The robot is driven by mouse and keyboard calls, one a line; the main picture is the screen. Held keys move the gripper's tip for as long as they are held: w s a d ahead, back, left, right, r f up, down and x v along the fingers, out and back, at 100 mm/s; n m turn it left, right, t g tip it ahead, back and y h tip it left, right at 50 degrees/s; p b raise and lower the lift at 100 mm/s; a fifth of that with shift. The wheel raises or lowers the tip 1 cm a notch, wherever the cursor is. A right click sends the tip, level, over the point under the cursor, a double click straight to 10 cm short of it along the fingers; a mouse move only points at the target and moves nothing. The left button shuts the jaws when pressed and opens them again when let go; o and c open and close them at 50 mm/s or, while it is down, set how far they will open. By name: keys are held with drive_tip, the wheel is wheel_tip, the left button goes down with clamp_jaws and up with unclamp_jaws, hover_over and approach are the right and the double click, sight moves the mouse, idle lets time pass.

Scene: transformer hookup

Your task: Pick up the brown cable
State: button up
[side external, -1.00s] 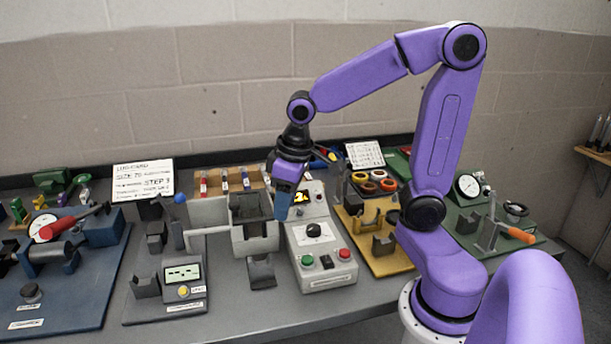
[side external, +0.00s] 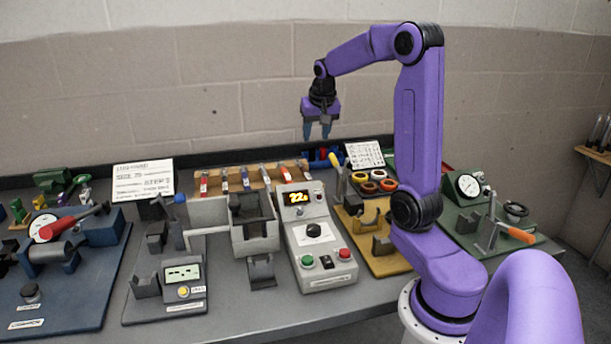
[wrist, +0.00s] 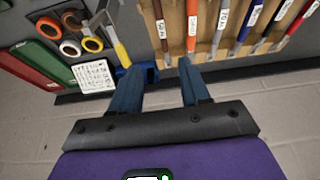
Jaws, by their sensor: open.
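The brown cable (wrist: 160,22) is the leftmost of a row of labelled cables on a wooden rack in the wrist view. It bears a white label. In the side view I cannot clearly tell its colour from the others at the rack's right end. My gripper (side external: 316,136) is open and empty, pointing down above and behind the right end of the rack. In the wrist view, the brown cable lies ahead of the gap between the fingertips (wrist: 158,68), apart from both.
The wooden rack (wrist: 175,40) also holds an orange cable (wrist: 191,22) close beside the brown one. A yellow-handled tool (wrist: 121,52), a blue object (wrist: 150,70) and tape rings (wrist: 70,47) lie nearby. The grey transformer fixture (side external: 257,232) and control box (side external: 318,240) stand in front.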

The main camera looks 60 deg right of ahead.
hover_over(308, 176)
drive_tip(key=s+a, duration=0.2)
drive_tip(key=f, duration=1.1)
drive_tip(key=shift+d, duration=0.2)
drive_tip(key=shift+x, duration=2.6)
drive_tip(key=shift+a, duration=0.15)
clamp_jaws()
